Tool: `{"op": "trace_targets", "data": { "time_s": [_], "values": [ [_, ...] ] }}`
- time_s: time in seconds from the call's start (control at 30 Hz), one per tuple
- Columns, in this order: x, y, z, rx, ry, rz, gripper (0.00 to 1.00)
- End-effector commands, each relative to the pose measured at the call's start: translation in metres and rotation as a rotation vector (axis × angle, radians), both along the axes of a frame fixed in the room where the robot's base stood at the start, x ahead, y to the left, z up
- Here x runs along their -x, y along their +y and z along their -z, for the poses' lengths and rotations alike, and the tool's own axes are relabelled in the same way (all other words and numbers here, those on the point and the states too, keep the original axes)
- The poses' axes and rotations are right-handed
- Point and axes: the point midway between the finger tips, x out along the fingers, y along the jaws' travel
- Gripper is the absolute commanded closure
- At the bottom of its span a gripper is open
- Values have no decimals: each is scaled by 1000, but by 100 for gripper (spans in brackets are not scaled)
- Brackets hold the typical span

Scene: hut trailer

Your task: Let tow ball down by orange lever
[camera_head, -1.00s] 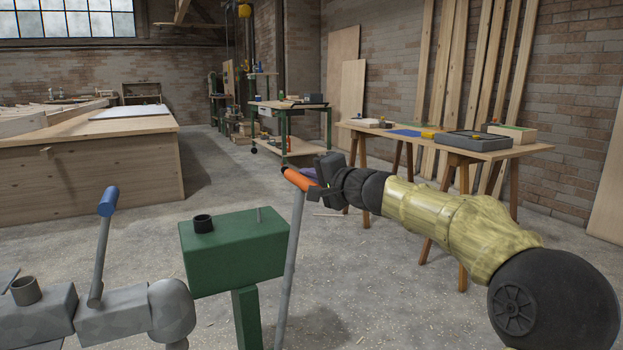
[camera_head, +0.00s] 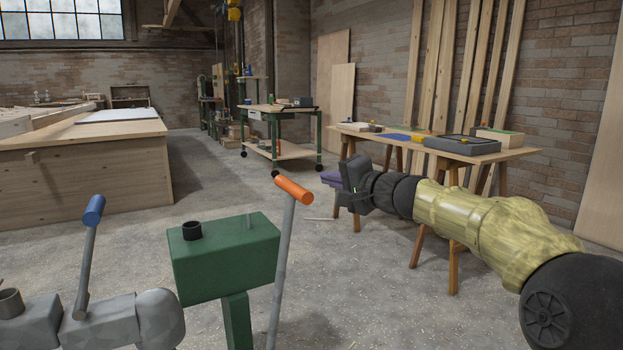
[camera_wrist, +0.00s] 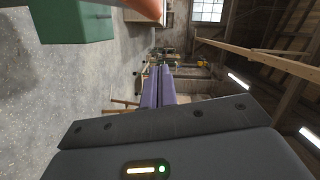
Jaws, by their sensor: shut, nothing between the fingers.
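The orange lever (camera_head: 293,189) is an orange cylindrical handle on a slanted grey rod, just right of the green box. Part of its orange handle also shows at the top of the wrist view (camera_wrist: 146,8). My gripper (camera_head: 331,178) is right of the handle, apart from it. Its purple fingers (camera_wrist: 158,88) are together and empty. A grey rounded, faceted end piece (camera_head: 156,318) is at the lower left; I cannot tell whether it is the tow ball or a cover over it.
A green box (camera_head: 222,262) on a green post carries a black cup and a thin pin. A blue-handled lever (camera_head: 92,212) rises from the grey hitch parts at left. A wooden workbench (camera_head: 80,165), a trestle table (camera_head: 515,154) and a green cart (camera_head: 290,150) stand behind. Open floor lies between.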

Motion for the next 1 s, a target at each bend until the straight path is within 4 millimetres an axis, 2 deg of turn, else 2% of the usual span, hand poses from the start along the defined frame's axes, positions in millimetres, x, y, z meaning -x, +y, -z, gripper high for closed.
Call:
{"op": "trace_targets", "data": {
  "time_s": [0.1, 0.3, 0.77, 0.87, 1.0],
  "values": [
    [17, -16, -2, 3, 0, 0, 100],
    [35, -32, -3, 0, 1, -3, 100],
    [40, -34, 0, 16, 12, -5, 100],
    [45, -31, 13, 78, 55, -9, 100],
    [64, -28, 50, 247, 169, -19, 100]
  ]
}}
